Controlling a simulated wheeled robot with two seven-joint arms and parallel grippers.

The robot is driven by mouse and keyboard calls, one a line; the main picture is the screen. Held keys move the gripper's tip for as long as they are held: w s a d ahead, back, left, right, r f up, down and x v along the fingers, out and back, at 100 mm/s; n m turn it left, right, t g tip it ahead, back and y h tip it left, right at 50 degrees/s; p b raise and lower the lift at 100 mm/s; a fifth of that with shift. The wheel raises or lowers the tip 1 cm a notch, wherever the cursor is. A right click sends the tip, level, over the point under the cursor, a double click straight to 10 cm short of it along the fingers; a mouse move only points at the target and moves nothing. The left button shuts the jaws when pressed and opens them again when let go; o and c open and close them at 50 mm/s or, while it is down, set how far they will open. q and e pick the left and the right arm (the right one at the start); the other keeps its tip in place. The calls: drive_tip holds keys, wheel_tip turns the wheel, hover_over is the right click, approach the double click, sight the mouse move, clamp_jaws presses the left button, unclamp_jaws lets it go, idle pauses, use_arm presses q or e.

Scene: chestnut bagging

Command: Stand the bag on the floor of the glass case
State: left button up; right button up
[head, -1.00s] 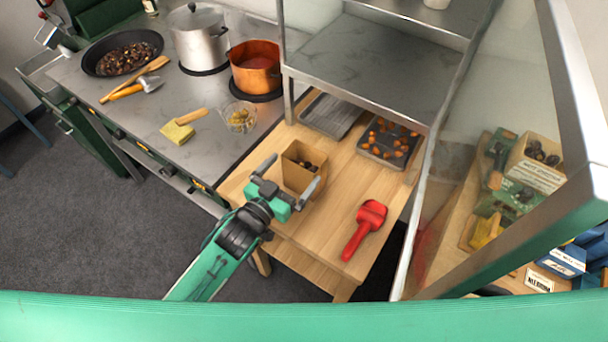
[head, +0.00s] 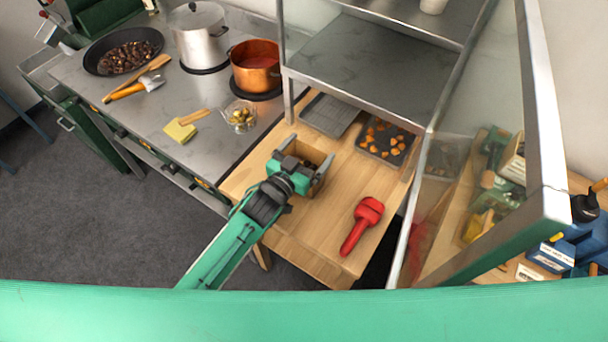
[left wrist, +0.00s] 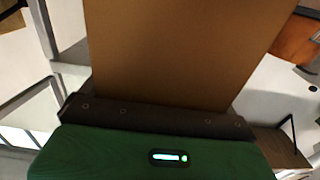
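The brown paper bag (head: 312,154) stands upright and open-topped on the wooden table, partly hidden by my left gripper. My left gripper (head: 299,170) has its two fingers apart, one on each side of the bag; I cannot tell whether they touch it. In the left wrist view the bag's plain side (left wrist: 185,50) fills the middle, close in front of the palm. The glass case (head: 370,65) has a steel frame, grey shelves and an open glass door (head: 470,150) to the right of the bag. My right gripper is out of view.
A red scoop-like tool (head: 362,225) lies right of the bag. A dark tray of orange pieces (head: 360,150) and an empty grey tray (head: 330,114) lie behind. A glass bowl (head: 240,117), copper pot (head: 255,68) and steel pot (head: 198,40) stand on the counter at left.

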use_arm(q)
drive_tip(key=c, duration=1.1)
drive_tip(key=shift+c, duration=0.2)
